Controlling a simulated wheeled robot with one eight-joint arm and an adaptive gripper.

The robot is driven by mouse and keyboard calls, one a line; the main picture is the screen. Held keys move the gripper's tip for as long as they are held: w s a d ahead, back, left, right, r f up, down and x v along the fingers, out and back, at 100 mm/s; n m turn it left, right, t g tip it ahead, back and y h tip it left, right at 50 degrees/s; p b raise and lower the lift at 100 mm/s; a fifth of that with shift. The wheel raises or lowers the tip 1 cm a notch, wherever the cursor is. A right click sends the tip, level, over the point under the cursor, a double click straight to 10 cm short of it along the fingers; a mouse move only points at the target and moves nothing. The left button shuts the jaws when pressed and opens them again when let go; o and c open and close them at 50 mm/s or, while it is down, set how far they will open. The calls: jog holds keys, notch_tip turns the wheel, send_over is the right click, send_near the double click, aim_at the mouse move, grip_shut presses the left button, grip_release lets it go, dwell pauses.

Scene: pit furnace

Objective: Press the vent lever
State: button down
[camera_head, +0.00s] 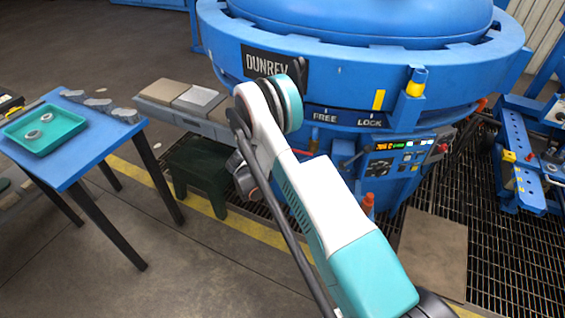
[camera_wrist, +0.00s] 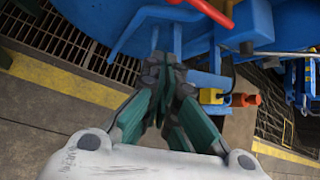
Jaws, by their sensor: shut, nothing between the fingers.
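My gripper (camera_wrist: 165,68) is shut and empty in the wrist view, its dark fingers together against the blue furnace. Its fingertips overlap a blue bent bar (camera_wrist: 128,32) and blue upright in the picture; I cannot tell whether they touch. A red handle (camera_wrist: 213,12) is above right of the fingers. An orange-ended fitting with a yellow block (camera_wrist: 212,97) is to their right. No part is labelled as the vent lever, so I cannot tell which it is. In the head view my arm hides the fingers; an orange fitting (camera_head: 368,203) stands low on the furnace front.
The blue furnace (camera_head: 345,65) fills the back, with a control panel (camera_head: 395,155) and FREE/LOCK label. A blue table (camera_head: 85,133) with a teal tray (camera_head: 48,142) is at left. A dark green stool (camera_head: 200,165) stands behind my arm. Floor grating surrounds the furnace.

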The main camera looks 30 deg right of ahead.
jog(key=b+x, duration=0.4)
jog(key=x, duration=0.6)
jog(key=shift+w+d+r+b, duration=0.15)
jog(key=shift+w+r, duration=0.2)
jog(key=shift+r, duration=0.2)
jog(key=shift+w+a+r+b, duration=0.1)
jog(key=shift+w+r, duration=0.25)
jog(key=shift+r, duration=0.2)
jog(key=shift+w+d+r+b, duration=0.15)
jog(key=shift+w+r, duration=0.2)
jog(key=shift+r, duration=0.25)
jog(key=shift+a+r, duration=0.1)
jog(key=shift+r, duration=0.05)
jog(key=shift+r+y, duration=0.2)
jog(key=shift+y, duration=0.1)
